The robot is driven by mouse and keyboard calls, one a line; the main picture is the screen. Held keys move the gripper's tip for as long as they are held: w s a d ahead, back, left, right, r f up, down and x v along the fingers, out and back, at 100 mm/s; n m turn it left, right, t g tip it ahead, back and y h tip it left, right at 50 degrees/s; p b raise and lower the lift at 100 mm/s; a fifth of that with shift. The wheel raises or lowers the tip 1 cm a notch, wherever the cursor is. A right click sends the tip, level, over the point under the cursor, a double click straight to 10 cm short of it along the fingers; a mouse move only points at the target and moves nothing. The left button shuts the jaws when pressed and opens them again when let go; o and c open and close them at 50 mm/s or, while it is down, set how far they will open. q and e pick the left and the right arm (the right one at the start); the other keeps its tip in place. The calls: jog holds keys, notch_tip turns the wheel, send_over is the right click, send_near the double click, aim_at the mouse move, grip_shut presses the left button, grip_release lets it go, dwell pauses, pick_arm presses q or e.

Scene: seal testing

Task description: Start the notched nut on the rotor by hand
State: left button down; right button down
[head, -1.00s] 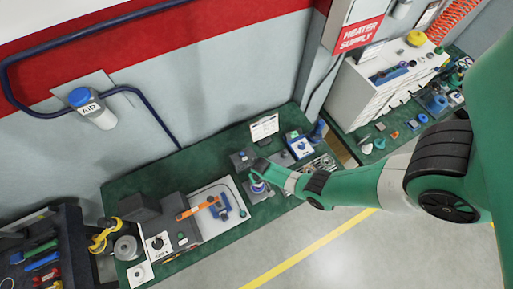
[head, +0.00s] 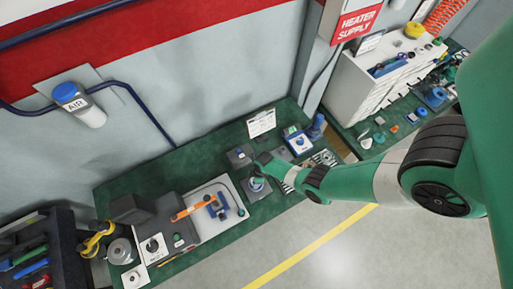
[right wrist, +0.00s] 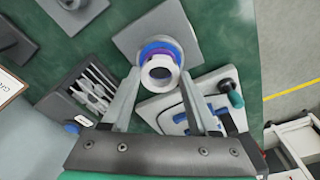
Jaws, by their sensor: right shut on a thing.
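In the right wrist view, a light grey ring, which looks like the notched nut (right wrist: 160,71), sits between the two fingertips of my right gripper (right wrist: 160,76). The gripper is shut on it. Directly behind the ring are a purple band and a blue round part (right wrist: 162,47), apparently the rotor, on a square grey base plate (right wrist: 133,37). I cannot tell whether the threads are engaged. In the head view, my right gripper (head: 260,176) is over this station on the green bench, and the nut is mostly hidden. My left gripper is not in view.
A tray of tools (right wrist: 92,90) is near the gripper.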

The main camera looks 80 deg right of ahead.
jog(key=shift+f+b, duration=0.45)
dwell(0.9)
jog(key=m, duration=0.3)
jog(key=shift+m, duration=0.3)
jog(key=shift+a+m+h, duration=0.1)
jog(key=shift+m+h, duration=0.2)
jog(key=shift+m, duration=0.2)
jog(key=m, duration=0.3)
